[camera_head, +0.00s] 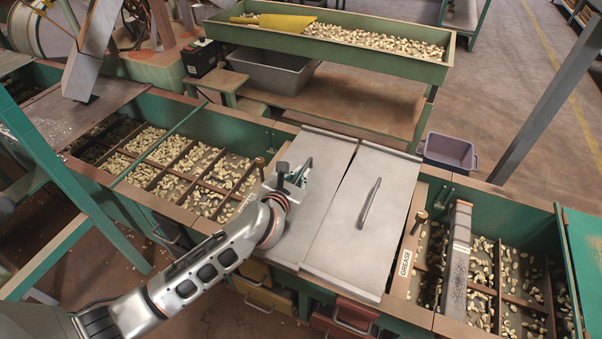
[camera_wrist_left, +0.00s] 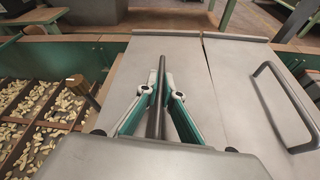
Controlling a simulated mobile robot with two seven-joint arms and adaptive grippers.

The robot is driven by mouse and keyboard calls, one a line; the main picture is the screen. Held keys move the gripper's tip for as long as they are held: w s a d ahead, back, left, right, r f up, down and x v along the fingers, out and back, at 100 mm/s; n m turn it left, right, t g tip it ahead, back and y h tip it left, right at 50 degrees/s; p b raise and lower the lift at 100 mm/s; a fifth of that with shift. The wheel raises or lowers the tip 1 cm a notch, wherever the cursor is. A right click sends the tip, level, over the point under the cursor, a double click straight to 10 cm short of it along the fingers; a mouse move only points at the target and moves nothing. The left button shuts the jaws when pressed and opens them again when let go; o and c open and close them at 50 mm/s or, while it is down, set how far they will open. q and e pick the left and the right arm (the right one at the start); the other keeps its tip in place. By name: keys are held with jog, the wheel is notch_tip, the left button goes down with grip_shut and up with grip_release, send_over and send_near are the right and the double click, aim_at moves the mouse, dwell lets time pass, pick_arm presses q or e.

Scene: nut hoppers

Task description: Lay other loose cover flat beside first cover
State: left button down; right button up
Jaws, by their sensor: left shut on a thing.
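Two flat grey metal covers lie side by side across the hopper row in the head view. The left cover (camera_head: 318,215) and the right cover (camera_head: 384,190) have a narrow gap between them. My left gripper (camera_head: 300,176) is over the left cover, shut on its bar handle. In the left wrist view, my fingers (camera_wrist_left: 159,100) close on the dark handle (camera_wrist_left: 156,98) from both sides. Whether the left cover rests fully on the rims is hard to tell. My right gripper is not in view.
Open nut bins (camera_head: 195,165) lie left of the covers. More bins (camera_head: 510,285) lie on the right, beside a "GREASE" label (camera_head: 405,263). A long green trough (camera_head: 340,45) of nuts stands behind. A grey post (camera_head: 550,95) rises at the right.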

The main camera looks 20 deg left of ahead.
pick_arm(q)
jog(key=c, duration=2.2)
grip_release()
jog(key=shift+o, duration=0.3)
jog(key=shift+f, duration=0.15)
jog(key=v, duration=1.2)
jog(key=shift+r, duration=0.25)
